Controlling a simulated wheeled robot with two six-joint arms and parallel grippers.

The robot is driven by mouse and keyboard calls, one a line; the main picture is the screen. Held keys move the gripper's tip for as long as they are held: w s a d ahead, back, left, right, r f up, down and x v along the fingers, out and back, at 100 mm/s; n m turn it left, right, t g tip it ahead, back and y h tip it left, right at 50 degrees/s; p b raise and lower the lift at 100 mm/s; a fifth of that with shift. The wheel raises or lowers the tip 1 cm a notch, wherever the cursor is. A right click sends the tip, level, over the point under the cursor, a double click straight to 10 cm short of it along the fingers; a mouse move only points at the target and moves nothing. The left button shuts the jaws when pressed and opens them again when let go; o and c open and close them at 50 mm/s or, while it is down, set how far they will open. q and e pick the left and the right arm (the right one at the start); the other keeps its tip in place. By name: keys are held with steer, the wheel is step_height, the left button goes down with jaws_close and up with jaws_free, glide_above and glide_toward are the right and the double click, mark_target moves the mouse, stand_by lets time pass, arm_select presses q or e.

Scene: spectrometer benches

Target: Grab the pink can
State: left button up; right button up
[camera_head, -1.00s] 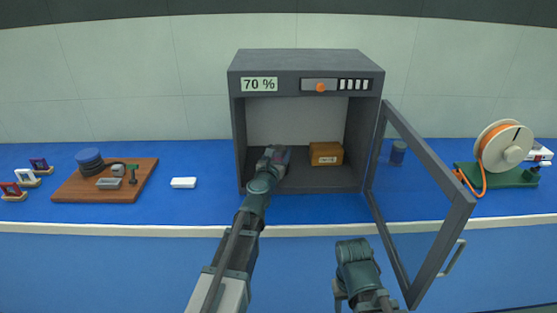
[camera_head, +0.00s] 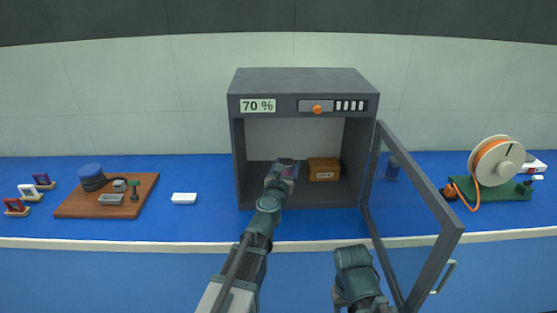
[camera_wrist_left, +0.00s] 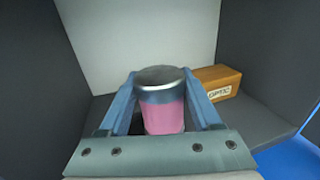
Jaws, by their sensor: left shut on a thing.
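The pink can (camera_wrist_left: 162,113) has a silvery lid and stands out clearly in the left wrist view, between the fingers of my left gripper (camera_wrist_left: 163,100). The gripper is shut on it, one finger on each side. In the head view my left gripper (camera_head: 287,167) reaches into the open grey cabinet (camera_head: 240,165), and only a small bit of the can shows there. I cannot tell whether the can touches the cabinet floor. My right arm shows low in the head view, but its fingertips cannot be made out.
An orange-brown box (camera_head: 324,169) marked "OPTIC" sits right of the can inside the cabinet. The glass door (camera_head: 452,232) stands open on the right. A white block (camera_head: 184,198) and a wooden board (camera_head: 78,207) lie to the left on the blue bench.

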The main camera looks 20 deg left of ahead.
arm_select(q)
steer(key=s+d+r, duration=0.1)
steer(key=s+d, duration=0.6)
steer(key=d, duration=0.1)
steer(key=shift+d+p, duration=0.15)
steer(key=shift+p, duration=0.25)
